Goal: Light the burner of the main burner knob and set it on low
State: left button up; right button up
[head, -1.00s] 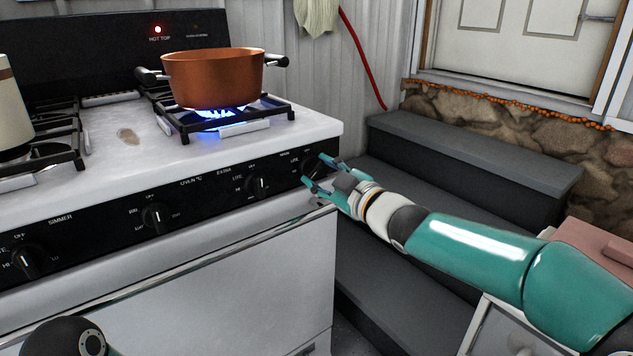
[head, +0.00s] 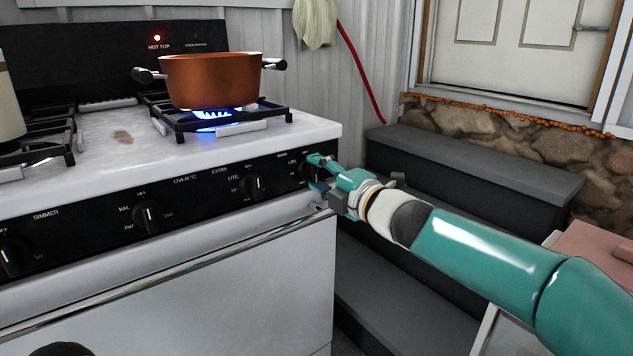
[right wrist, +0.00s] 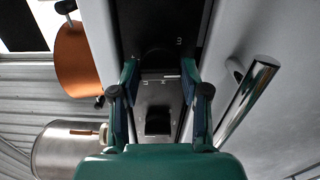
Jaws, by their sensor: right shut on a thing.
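The stove's front panel (head: 190,207) carries several black knobs. My right gripper (head: 315,173) is at the panel's right end, its fingers shut around the rightmost knob (head: 306,170), which they partly hide. In the right wrist view the two fingers (right wrist: 159,75) reach to the dark panel, and the gripped knob is hard to make out. The knob's exact setting cannot be read. My left gripper is not in view.
A chrome oven handle (right wrist: 248,95) runs below the panel. Another burner grate (head: 40,150) with a pale pot (head: 8,105) is at the left. Dark steps (head: 470,165) stand right of the stove. A red light (head: 157,38) glows on the backboard.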

jog(key=n, duration=0.1)
jog(key=n+b, duration=0.1)
jog(key=n, duration=0.1)
jog(key=f+n, duration=0.1)
jog(key=shift+s+a+n, duration=0.1)
jog(key=shift+a+n, duration=0.15)
jog(key=shift+n, duration=0.15)
jog(key=n+b, duration=0.1)
jog(key=n, duration=0.3)
jog(key=shift+r+b, duration=0.1)
jog(key=shift+b, duration=0.2)
jog(key=shift+n, duration=0.3)
jog(key=o, duration=1.1)
jog(key=shift+r, duration=0.15)
jog(key=shift+o, duration=0.2)
jog(key=shift+d+r, duration=0.1)
jog(key=shift+d, duration=0.1)
